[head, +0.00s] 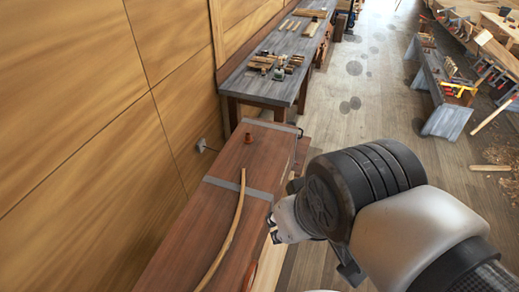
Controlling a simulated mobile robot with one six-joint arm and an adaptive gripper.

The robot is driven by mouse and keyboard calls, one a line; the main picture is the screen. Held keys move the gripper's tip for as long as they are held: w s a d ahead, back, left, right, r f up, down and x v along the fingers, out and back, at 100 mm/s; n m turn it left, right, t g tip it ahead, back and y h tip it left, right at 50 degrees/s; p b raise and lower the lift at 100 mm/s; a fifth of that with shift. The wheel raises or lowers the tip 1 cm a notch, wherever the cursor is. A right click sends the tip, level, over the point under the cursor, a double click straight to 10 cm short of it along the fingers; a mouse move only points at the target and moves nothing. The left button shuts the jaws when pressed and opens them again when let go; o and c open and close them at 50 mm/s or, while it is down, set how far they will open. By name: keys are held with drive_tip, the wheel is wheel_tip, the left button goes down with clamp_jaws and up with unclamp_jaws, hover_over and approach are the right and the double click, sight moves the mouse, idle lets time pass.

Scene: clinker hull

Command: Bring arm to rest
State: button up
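My arm reaches in from the lower right in the head view, its black joint and white link bent over the floor. My gripper (273,229) is at the left end of the arm, by the right edge of a long brown wooden chest (190,247). Two dark tips show there, but the black joint hides much of the gripper. I cannot tell whether it is open or shut, and nothing is seen in it. A thin curved wooden strip (232,232) lies on the chest top, left of the gripper.
A wood-panelled wall (80,110) runs along the left. A grey workbench (262,87) with tools and wood pieces stands beyond the chest. Another low bench (441,95) with tools is at the upper right. The plank floor (370,105) between the benches is largely clear.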

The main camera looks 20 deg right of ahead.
wheel_tip(320, 180, down, 21)
drive_tip(key=b, duration=2)
drive_tip(key=shift+r, duration=0.2)
drive_tip(key=shift+a, duration=0.1)
